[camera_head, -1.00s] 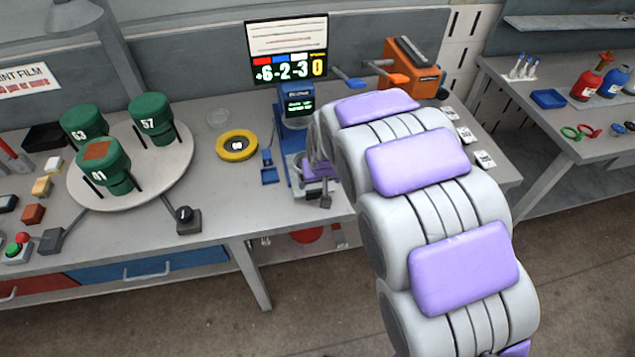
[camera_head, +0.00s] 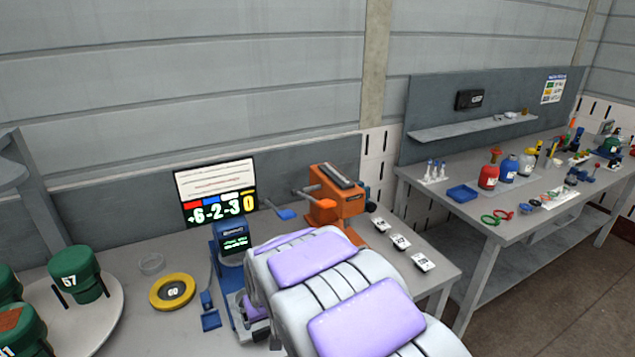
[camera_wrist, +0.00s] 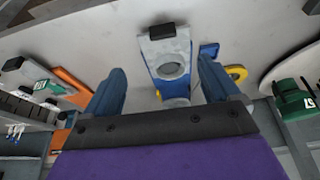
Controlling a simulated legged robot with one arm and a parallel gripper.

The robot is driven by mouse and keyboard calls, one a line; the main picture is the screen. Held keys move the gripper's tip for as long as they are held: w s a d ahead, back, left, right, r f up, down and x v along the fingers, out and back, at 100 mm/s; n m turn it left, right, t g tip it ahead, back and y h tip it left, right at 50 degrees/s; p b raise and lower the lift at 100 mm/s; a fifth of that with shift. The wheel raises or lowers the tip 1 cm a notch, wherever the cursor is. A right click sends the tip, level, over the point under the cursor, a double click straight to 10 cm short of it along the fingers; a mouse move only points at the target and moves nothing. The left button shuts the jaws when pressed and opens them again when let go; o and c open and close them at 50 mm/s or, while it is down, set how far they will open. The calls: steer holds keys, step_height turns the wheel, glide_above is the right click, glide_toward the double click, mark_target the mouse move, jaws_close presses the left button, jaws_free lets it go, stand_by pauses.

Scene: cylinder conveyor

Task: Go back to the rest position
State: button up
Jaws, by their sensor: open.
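My gripper (camera_wrist: 158,90) shows in the wrist view with its two blue fingers spread apart and nothing between them. Beyond the fingers is the blue and grey device (camera_wrist: 172,68) on the bench. In the head view my arm covers the gripper and much of the blue device (camera_head: 232,243). The display above it (camera_head: 216,192) reads +6, -2, -3 and 0.
Green cylinders, one marked 57 (camera_head: 77,273), stand on a round white plate (camera_head: 100,318) at left. A yellow ring (camera_head: 172,291), an orange machine (camera_head: 334,200) and white tags (camera_head: 400,242) share the bench. A second table (camera_head: 530,220) with bottles stands at right.

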steer(key=s+d+r+m+g+h, duration=0.1)
steer(key=s+d+r, duration=0.25)
steer(key=d, duration=0.35)
steer(key=s+d+r+m+g, duration=0.1)
steer(key=s+d+r, duration=0.1)
steer(key=s+d, duration=0.4)
steer(key=s+d+r+m+g+h, duration=0.1)
steer(key=s+d+r, duration=0.15)
steer(key=d, duration=0.65)
steer(key=s+d+m+g, duration=0.1)
steer(key=s+d, duration=0.3)
steer(key=s, duration=0.6)
steer(key=s+d+r+m+g, duration=0.1)
steer(key=s+d, duration=0.4)
steer(key=s, duration=0.5)
steer(key=shift+s+r+m+g, duration=0.3)
steer(key=shift+s+m, duration=0.1)
steer(key=shift+m, duration=0.2)
steer(key=shift+a, duration=0.15)
